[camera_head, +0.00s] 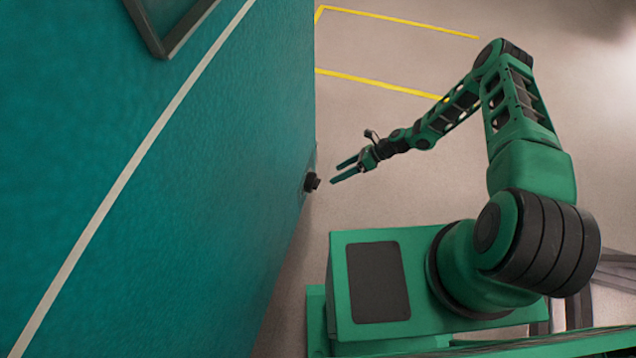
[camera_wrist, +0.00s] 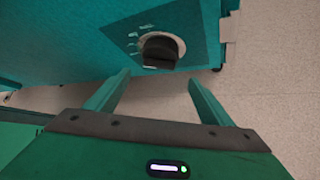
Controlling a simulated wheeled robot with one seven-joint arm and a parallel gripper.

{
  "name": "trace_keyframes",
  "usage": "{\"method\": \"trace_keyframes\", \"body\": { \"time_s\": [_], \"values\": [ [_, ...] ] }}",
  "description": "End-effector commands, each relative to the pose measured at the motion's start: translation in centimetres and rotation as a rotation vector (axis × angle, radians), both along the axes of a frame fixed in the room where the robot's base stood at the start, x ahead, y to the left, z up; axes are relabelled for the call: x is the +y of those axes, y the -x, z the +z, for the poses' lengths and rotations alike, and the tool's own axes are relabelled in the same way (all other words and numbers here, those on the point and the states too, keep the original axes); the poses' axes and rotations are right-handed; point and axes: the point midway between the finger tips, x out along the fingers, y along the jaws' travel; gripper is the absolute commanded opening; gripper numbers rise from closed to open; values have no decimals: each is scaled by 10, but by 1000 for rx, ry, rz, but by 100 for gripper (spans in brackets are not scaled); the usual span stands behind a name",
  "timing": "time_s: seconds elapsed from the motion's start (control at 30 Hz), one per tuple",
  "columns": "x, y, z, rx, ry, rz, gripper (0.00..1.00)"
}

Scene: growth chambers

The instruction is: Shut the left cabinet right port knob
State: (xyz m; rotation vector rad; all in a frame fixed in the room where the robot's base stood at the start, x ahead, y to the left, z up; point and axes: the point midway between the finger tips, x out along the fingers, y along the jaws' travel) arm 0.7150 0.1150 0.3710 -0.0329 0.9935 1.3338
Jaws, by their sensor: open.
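The knob is black and round with a raised grip bar. In the wrist view the knob (camera_wrist: 160,51) sits on a dark plate with pale marks, on the teal cabinet face. In the head view the knob (camera_head: 312,182) sticks out from the right edge of the teal cabinet (camera_head: 190,160). My gripper (camera_head: 338,172) is open and empty, just to the right of the knob and apart from it. In the wrist view my gripper (camera_wrist: 160,85) has one finger on each side below the knob. The exact gap to the knob is hard to tell.
The cabinet wall fills the left of the head view, with a white stripe (camera_head: 130,165) and a dark frame (camera_head: 170,38) at the top. Yellow lines (camera_head: 400,20) mark the pale floor. The floor (camera_head: 390,130) around my arm looks clear.

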Motion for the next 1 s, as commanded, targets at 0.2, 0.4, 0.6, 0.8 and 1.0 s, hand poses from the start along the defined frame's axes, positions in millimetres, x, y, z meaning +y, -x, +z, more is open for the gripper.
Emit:
{"method": "trace_keyframes", "body": {
  "time_s": [0.2,0.4,0.6,0.8,1.0],
  "values": [
    [28,4,-23,-1,0,2,75],
    [54,7,-43,-2,0,2,75],
    [70,9,-56,-2,0,0,75],
    [75,9,-59,-4,0,0,75],
    [75,9,-59,-4,0,0,75]
  ]
}}
